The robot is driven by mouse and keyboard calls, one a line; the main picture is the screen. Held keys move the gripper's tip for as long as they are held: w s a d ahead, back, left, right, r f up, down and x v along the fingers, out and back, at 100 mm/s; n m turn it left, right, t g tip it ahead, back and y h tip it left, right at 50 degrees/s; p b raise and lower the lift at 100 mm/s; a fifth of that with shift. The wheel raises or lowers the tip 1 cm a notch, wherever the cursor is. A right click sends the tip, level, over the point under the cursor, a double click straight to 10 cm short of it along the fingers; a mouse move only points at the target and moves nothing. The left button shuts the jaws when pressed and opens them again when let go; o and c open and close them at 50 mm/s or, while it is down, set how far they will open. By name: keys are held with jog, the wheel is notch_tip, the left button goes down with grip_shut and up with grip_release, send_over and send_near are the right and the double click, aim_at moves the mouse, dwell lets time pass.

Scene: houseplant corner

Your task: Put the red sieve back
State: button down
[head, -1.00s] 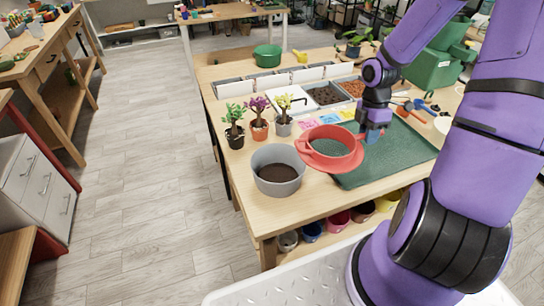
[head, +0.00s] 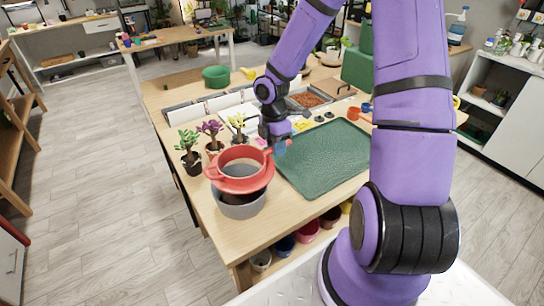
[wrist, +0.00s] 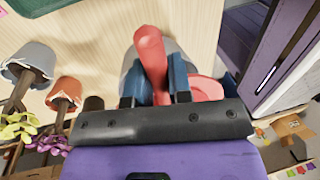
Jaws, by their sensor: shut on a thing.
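The red sieve (head: 232,184) has a wide rim and a pale bottom showing inside it. My gripper (head: 278,146) is shut on its handle, at the right of the sieve. In the wrist view the red handle (wrist: 150,50) runs between the two blue fingers, and part of the red rim shows to the right. I cannot tell whether the sieve touches the pot.
Three small potted plants (head: 191,158) stand behind the pot. A green mat (head: 325,160) lies to the right, mostly clear. Trays with soil and pebbles (head: 306,100) and a green bowl (head: 216,76) are farther back. The table's left edge is close to the pot.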

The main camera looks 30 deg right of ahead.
aim_at(254, 162)
jog(key=shift+w+a, duration=0.15)
jog(key=shift+a, duration=0.15)
jog(key=f, duration=0.3)
jog(key=shift+w+a+f, duration=0.25)
jog(key=shift+a+f, duration=0.05)
jog(key=shift+f, duration=0.65)
jog(key=c, duration=1)
grip_release()
jog(key=shift+c, duration=0.2)
jog(key=shift+r, duration=0.1)
